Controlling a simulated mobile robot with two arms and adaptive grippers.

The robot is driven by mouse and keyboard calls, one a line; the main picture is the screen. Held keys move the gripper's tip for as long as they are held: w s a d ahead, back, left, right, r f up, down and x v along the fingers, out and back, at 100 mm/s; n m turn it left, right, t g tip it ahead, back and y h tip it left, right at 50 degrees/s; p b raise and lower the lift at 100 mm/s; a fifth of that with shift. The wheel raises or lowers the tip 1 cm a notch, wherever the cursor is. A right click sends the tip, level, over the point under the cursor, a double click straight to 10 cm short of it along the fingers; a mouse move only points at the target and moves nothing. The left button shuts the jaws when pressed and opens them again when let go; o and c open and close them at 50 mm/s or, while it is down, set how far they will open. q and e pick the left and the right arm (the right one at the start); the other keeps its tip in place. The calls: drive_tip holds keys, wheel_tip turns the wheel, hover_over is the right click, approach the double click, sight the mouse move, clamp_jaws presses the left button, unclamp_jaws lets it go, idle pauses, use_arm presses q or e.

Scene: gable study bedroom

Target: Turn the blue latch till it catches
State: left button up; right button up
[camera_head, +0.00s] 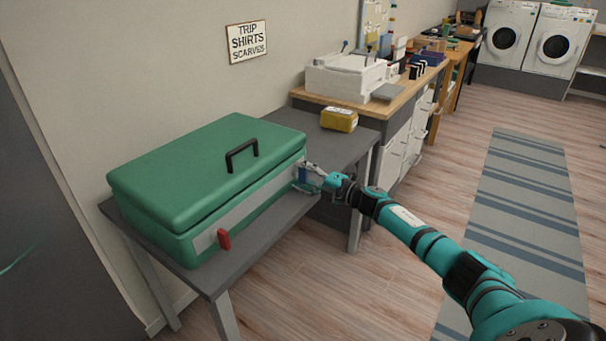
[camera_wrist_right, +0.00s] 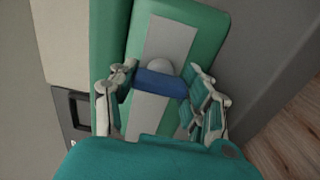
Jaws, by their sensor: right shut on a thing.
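The green case (camera_head: 205,165) lies on a grey table, its lid lowered with a thin dark gap along the front. The blue latch (camera_head: 303,174) is at the right end of the case's front metal strip. My right gripper (camera_head: 309,177) is at this latch and shut on it. In the right wrist view the blue latch (camera_wrist_right: 161,83) lies crosswise to the grey strip, between the two fingers of the gripper (camera_wrist_right: 160,98). A red latch (camera_head: 224,239) hangs at the left end of the front strip. My left gripper is not in view.
The case has a black handle (camera_head: 241,155) on its lid. A yellow box (camera_head: 339,119) stands on the table (camera_head: 250,250) behind the case. A wooden-topped desk with a white machine (camera_head: 343,77) is beyond. The floor at right is open, with a striped rug (camera_head: 525,200).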

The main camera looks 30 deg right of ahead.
drive_tip(key=o, duration=1.2)
drive_tip(key=v, duration=1.2)
